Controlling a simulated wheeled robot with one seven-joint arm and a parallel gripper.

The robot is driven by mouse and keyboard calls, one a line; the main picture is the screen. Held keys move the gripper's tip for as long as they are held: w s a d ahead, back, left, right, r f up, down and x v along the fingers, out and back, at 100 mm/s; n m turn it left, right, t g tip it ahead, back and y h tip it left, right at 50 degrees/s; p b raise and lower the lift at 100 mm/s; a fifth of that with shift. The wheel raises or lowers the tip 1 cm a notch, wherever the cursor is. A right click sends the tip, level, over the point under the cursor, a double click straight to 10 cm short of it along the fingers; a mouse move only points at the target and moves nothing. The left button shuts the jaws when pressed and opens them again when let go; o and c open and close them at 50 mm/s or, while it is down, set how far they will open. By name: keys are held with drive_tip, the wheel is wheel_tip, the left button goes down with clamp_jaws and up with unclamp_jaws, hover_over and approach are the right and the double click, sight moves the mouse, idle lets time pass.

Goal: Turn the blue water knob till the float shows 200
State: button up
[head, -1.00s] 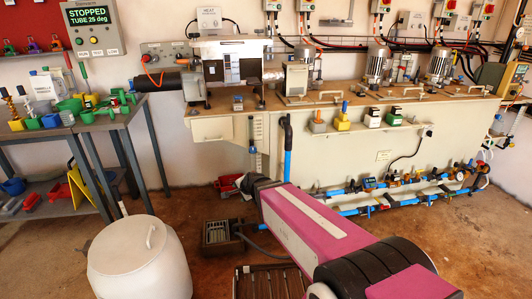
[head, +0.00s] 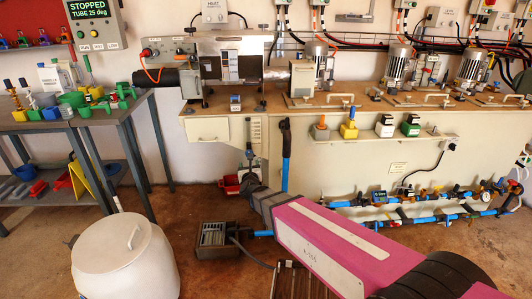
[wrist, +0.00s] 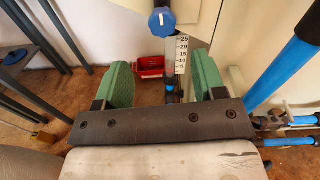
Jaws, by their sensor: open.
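The blue water knob (wrist: 161,20) is at the top of the wrist view, above a clear upright tube with a white numbered scale (wrist: 181,52). The scale panel also shows on the bench front in the head view (head: 253,130). The float's level on the scale cannot be read. A small blue and dark fitting (wrist: 170,88) is at the tube's lower end. My gripper (wrist: 163,82) is open, its two green pads wide apart with nothing between them. The knob appears beyond the pads, not between them. In the head view my arm hides most of the gripper.
A thick blue pipe (wrist: 286,70) rises to the right in the wrist view. A red bin (wrist: 150,67) lies on the floor beyond the pads. A white drum (head: 125,258) and a tool table (head: 70,122) stand at left. Blue pipes (head: 355,200) run along the bench's right front.

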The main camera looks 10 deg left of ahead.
drive_tip(key=shift+m, duration=0.4)
drive_tip(key=x, duration=1)
drive_tip(key=shift+w+r, duration=0.15)
drive_tip(key=shift+w, duration=0.2)
drive_tip(key=shift+c, duration=0.4)
drive_tip(key=c, duration=0.8)
